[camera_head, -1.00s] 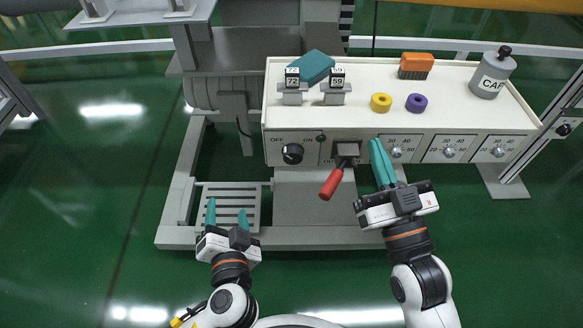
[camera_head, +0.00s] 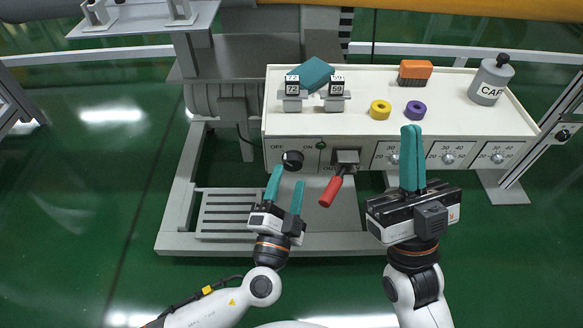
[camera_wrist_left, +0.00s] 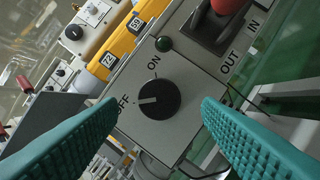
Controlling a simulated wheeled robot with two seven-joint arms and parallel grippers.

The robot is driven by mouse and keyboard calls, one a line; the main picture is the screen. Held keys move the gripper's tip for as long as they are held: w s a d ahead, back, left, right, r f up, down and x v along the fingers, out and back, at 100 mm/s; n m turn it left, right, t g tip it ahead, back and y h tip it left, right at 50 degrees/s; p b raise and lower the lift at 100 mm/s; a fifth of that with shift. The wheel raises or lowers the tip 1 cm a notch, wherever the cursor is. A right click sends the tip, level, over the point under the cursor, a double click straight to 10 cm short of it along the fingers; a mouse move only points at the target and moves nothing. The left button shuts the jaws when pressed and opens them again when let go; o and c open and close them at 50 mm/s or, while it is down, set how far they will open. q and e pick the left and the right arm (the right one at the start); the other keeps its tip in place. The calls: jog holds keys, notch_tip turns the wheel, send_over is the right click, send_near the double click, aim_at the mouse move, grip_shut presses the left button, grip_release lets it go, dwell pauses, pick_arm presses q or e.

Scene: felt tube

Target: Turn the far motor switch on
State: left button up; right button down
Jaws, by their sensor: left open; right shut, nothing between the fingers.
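The black rotary switch (camera_head: 292,160) is on the left of the grey front panel, between the OFF and ON labels. In the left wrist view the black knob (camera_wrist_left: 158,98) has its white mark towards OFF. My left gripper (camera_head: 287,178) is open just in front of the switch; its teal fingers (camera_wrist_left: 159,105) stand to either side of the knob, with no contact visible. A dark green lamp (camera_wrist_left: 164,44) sits by ON. My right gripper (camera_head: 411,132) is shut and empty, raised in front of the right-hand dials.
A red-handled lever (camera_head: 331,190) marked OUT and IN juts out right of the switch. Several small dials (camera_head: 448,159) line the panel's right. On the white top (camera_head: 440,100) are two numbered blocks, a teal block, yellow and purple rings, a brush and a grey canister.

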aim_at(292, 167)
pick_arm(q)
jog(key=shift+x, duration=1.8)
